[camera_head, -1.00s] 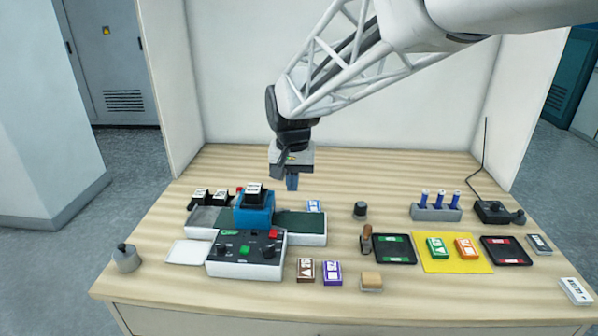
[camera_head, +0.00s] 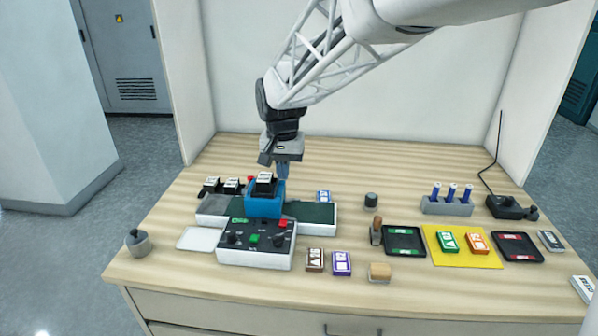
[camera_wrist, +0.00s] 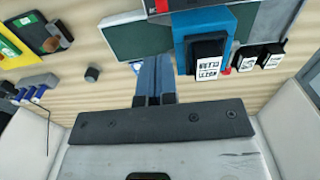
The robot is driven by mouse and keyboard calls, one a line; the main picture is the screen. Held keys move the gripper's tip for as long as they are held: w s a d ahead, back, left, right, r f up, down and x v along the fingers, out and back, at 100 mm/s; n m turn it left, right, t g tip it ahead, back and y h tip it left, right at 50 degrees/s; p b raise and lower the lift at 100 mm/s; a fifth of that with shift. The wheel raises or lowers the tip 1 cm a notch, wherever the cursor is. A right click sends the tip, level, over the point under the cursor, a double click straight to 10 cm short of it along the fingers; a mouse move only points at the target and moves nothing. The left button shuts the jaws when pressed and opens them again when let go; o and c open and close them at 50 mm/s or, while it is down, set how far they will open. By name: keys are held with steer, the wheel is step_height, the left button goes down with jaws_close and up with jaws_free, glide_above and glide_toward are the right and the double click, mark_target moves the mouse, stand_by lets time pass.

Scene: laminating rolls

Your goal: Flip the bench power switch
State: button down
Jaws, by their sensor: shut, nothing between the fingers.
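No part is clearly readable as the bench power switch. A white control box (camera_head: 255,255) with a black panel carries a red button (camera_head: 283,224), a green button (camera_head: 254,239) and dark knobs. A small red part (camera_head: 251,179) shows just behind the blue block (camera_head: 265,203), mostly hidden; a red part also shows in the wrist view (camera_wrist: 227,70), beside the blue block. My gripper (camera_head: 282,174) points down behind the blue block, its blue fingers together and empty. In the wrist view the fingers (camera_wrist: 156,62) are beside the blue block, over the bench.
A corded black box (camera_head: 510,207), blue cylinders in a grey rack (camera_head: 447,207), trays and a yellow mat (camera_head: 480,257) lie right. The bench's back strip (camera_head: 370,160) is clear.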

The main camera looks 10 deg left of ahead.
mark_target(285, 221)
step_height(285, 221, down, 14)
steer(key=shift+r, duration=0.1)
stand_by(0.7)
stand_by(0.3)
